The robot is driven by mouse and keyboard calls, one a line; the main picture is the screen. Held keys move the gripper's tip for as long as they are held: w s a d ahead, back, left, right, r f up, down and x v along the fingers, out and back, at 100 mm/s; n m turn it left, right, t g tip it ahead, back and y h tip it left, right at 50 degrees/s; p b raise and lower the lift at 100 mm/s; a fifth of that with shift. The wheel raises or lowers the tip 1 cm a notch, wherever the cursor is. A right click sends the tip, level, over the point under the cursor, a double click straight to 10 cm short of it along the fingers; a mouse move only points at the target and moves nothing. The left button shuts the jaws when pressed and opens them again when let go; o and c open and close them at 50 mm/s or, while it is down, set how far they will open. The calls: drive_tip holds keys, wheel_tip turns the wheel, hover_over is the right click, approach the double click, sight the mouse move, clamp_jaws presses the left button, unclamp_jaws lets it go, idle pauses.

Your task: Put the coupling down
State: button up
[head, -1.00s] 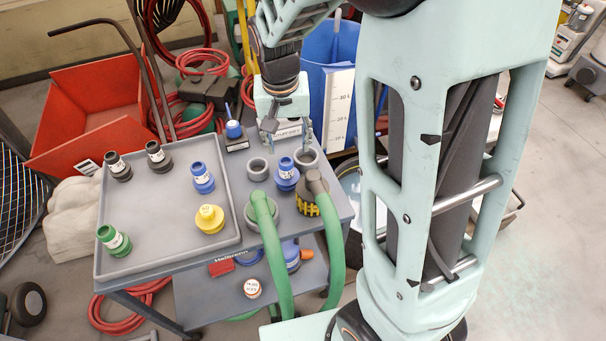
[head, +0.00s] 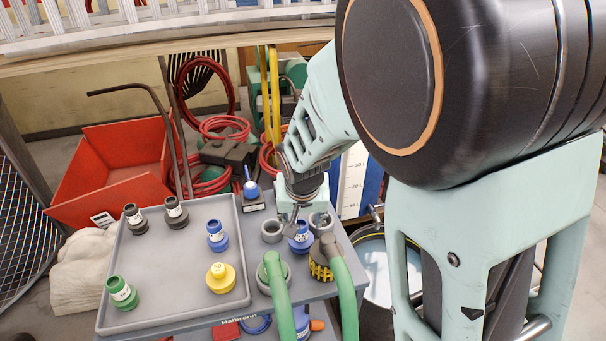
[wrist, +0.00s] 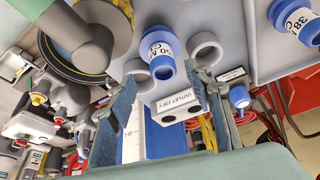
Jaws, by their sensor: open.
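A blue coupling with a white label (head: 300,242) stands upright on the grey trolley top, between two grey ring sockets (head: 271,232) (head: 320,222). It also shows in the wrist view (wrist: 161,60), just beyond my fingertips. My gripper (head: 291,216) is open and empty, close behind and above this coupling. In the wrist view its two fingers (wrist: 163,88) are spread wide apart with nothing between them. I cannot tell whether a finger touches the coupling.
A grey tray (head: 170,290) at left holds two black couplings (head: 154,215), a blue one (head: 217,236), a yellow one (head: 221,277) and a green one (head: 121,292). Green hoses (head: 276,285) rise at the trolley's front. The tray's middle is clear.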

sight(301, 224)
drive_tip(key=shift+a+b+x, duration=0.2)
drive_tip(key=shift+b+x, duration=0.3)
drive_tip(key=shift+x, duration=2.35)
drive_tip(key=shift+w+r, duration=0.15)
drive_tip(key=shift+w, duration=0.05)
drive_tip(key=shift+c, duration=0.6)
clamp_jaws()
